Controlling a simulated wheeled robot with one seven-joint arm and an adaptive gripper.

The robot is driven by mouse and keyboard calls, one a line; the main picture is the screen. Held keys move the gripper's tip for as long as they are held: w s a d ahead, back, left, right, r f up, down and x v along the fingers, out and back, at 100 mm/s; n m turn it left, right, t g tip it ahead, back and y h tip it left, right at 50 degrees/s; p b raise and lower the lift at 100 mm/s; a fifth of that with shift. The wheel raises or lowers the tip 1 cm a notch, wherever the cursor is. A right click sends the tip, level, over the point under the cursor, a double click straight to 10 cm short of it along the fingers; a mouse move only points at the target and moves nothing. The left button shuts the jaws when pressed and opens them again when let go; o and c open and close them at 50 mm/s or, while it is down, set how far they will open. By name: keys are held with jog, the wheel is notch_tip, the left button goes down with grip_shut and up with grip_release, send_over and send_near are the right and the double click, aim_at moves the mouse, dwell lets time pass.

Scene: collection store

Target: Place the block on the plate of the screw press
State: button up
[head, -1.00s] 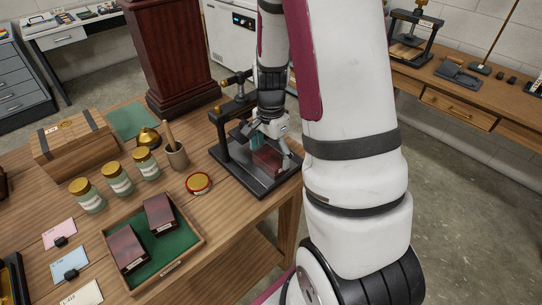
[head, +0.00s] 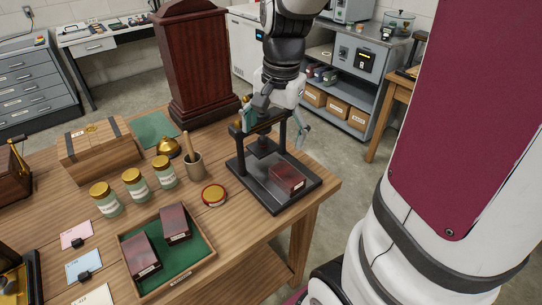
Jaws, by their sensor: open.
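A dark red block (head: 287,179) with a small white label lies on the black base plate (head: 262,197) of the screw press (head: 243,160), toward its right side. My gripper (head: 275,124) is above and behind the block, at the height of the press's top bar, and is apart from the block. It is open, with one teal finger on each side of the press's upper part. I cannot tell whether it touches the frame. Two similar dark red blocks (head: 145,254) (head: 174,224) lie in the green-lined wooden tray (head: 206,264).
A red-and-gold tin (head: 214,195), a mortar with pestle (head: 194,166), several lidded jars (head: 134,184) and a brass bell (head: 169,148) stand left of the press. A tall wooden case (head: 196,65) stands behind it. The table's right edge is close to the press.

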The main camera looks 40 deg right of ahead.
jog(key=s+a+r+n+t, duration=0.3)
jog(key=s+a+r+n, duration=0.4)
jog(key=s+a+n, duration=0.4)
jog(key=shift+s+r+n, duration=0.2)
jog(key=shift+s+n, duration=0.6)
jog(key=shift+s, duration=0.35)
